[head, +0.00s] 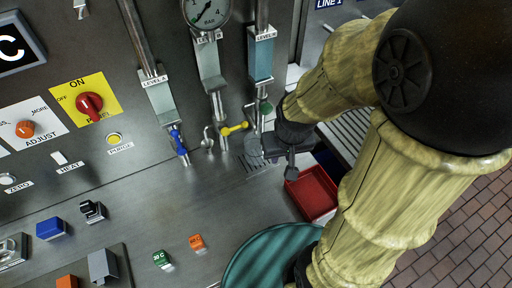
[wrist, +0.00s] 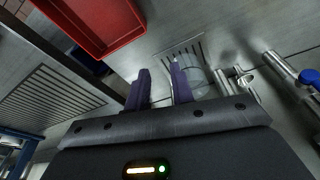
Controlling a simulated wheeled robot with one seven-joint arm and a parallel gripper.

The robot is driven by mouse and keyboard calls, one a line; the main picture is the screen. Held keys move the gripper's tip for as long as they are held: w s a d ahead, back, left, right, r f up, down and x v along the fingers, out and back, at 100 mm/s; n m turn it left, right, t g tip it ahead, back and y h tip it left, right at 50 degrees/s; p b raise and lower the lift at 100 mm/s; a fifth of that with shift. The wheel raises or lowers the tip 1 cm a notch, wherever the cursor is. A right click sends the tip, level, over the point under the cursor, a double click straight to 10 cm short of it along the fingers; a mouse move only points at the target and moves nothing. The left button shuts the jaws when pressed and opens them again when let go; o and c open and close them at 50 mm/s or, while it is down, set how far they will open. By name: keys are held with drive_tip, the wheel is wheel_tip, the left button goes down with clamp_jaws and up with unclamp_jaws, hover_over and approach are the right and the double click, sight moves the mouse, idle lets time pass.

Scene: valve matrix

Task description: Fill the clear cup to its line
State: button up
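The clear cup (wrist: 198,82) stands by the slotted drain grate (wrist: 183,52) in the wrist view, beside and partly behind my right-hand finger. In the head view the cup (head: 254,146) is faint, below the taps; its fill line and contents cannot be made out. My gripper (wrist: 161,88) has its two purple fingers apart with nothing clearly between them. In the head view my gripper (head: 288,155) is just right of the cup. Taps with a blue handle (head: 179,141), a yellow handle (head: 235,129) and a green handle (head: 265,108) hang under level tubes.
A red tray (head: 313,194) lies right of my gripper, and it also shows in the wrist view (wrist: 95,25). A red knob (head: 89,104) on a yellow ON/OFF plate and an orange ADJUST knob (head: 25,129) are at left. Small blocks lie on the front counter.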

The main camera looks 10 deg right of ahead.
clamp_jaws()
idle(1.3)
